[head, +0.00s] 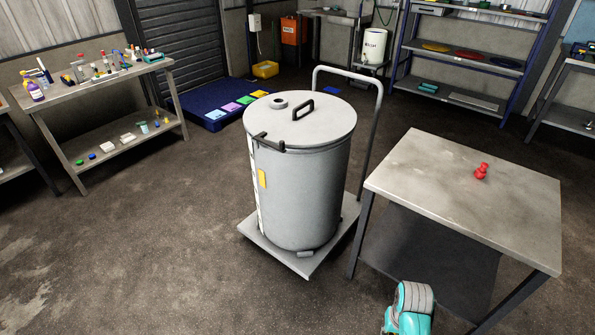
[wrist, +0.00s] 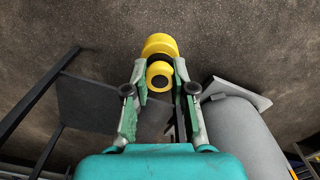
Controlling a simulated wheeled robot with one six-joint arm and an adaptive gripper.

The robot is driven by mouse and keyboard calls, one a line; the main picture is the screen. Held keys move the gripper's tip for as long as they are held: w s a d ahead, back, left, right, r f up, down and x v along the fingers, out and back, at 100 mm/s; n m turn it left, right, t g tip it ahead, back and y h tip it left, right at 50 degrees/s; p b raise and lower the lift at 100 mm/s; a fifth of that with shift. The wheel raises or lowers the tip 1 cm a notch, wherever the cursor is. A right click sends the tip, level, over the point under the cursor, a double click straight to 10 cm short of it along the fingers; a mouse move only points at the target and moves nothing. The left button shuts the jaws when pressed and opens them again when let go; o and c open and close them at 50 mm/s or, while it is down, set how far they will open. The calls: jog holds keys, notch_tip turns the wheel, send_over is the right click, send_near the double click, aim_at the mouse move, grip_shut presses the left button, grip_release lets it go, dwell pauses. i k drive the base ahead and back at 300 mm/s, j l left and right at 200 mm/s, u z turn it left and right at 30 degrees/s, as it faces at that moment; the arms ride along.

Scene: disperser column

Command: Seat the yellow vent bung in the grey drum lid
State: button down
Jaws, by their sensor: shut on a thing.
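The yellow vent bung (wrist: 160,45) is between the fingers of my gripper (wrist: 159,68) in the wrist view. My gripper is shut on it, around its dark middle band, and holds it clear above the floor. The grey drum lid (head: 325,128) lies on top of the grey drum (head: 300,195) in the head view. A round raised bung opening (head: 279,102) shows near the lid's far left edge, with a black handle (head: 303,109) to its right. The drum's side also shows at the right of the wrist view (wrist: 238,135). My gripper is apart from the drum.
The drum stands on a trolley (head: 290,258) with a tall push handle (head: 378,120) behind it. A table (head: 440,185) at right carries a red fitting (head: 481,171). A cluttered bench (head: 85,100) stands at left. Floor left of the drum is clear.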

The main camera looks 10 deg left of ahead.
aim_at(301, 118)
jog(key=i+j+u, duration=0.3)
jog(key=i+u, duration=0.15)
jog(key=i, duration=0.15)
jog(key=i+u, duration=0.45)
jog(key=i, duration=0.2)
